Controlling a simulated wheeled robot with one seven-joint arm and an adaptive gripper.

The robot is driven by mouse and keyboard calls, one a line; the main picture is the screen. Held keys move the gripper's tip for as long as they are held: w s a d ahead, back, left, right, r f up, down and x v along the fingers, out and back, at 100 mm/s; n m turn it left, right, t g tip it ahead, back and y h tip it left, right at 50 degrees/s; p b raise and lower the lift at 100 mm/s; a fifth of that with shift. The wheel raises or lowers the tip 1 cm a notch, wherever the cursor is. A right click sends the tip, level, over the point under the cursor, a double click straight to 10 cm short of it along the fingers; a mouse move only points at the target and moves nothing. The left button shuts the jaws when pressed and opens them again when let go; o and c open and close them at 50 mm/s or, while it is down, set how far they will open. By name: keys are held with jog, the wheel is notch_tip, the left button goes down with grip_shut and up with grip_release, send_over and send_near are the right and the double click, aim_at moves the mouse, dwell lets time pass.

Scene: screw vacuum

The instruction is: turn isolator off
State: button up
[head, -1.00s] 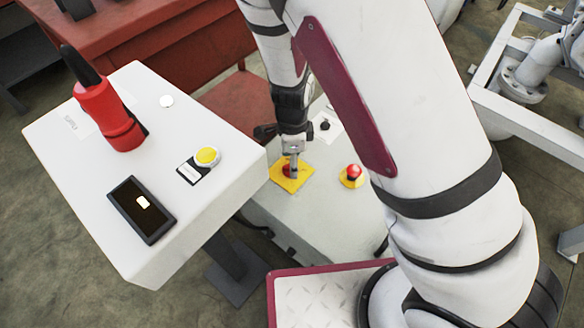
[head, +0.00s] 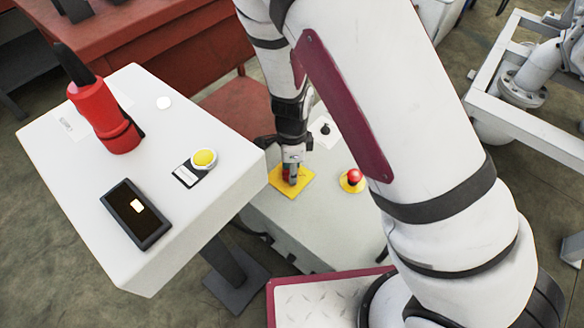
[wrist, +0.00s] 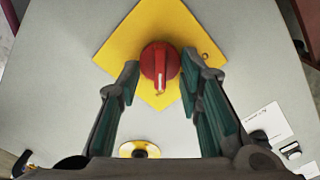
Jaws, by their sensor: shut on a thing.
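The isolator is a red rotary knob (wrist: 160,62) on a square yellow plate (wrist: 128,42), set on the top of a grey-white cabinet. The plate also shows in the head view (head: 305,182), where my gripper hides most of the knob. My gripper (wrist: 159,72) points down at the knob, with one finger on each side of it, and is shut on it. A white mark on the knob's grip points towards the bottom of the wrist view. My gripper also shows in the head view (head: 291,180).
A red mushroom button (head: 355,176) on a round yellow plate is right of the isolator. A black knob (head: 325,128) on a white label sits behind. A white pedestal box (head: 75,185) stands close on the left, carrying a red-and-black handle (head: 103,115) and a yellow button (head: 204,158).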

jog(key=n+p, duration=0.1)
jog(key=n, duration=0.3)
jog(key=shift+w, duration=0.1)
jog(key=n+p, duration=0.1)
jog(key=n, duration=0.3)
jog(key=shift+w+n, duration=0.15)
jog(key=shift+n, duration=0.25)
jog(key=n+p, duration=0.1)
jog(key=n, duration=0.3)
jog(key=shift+a, duration=0.2)
jog(key=shift+w+a+n, duration=0.1)
jog(key=shift+n, duration=2.4)
jog(key=o, duration=1.1)
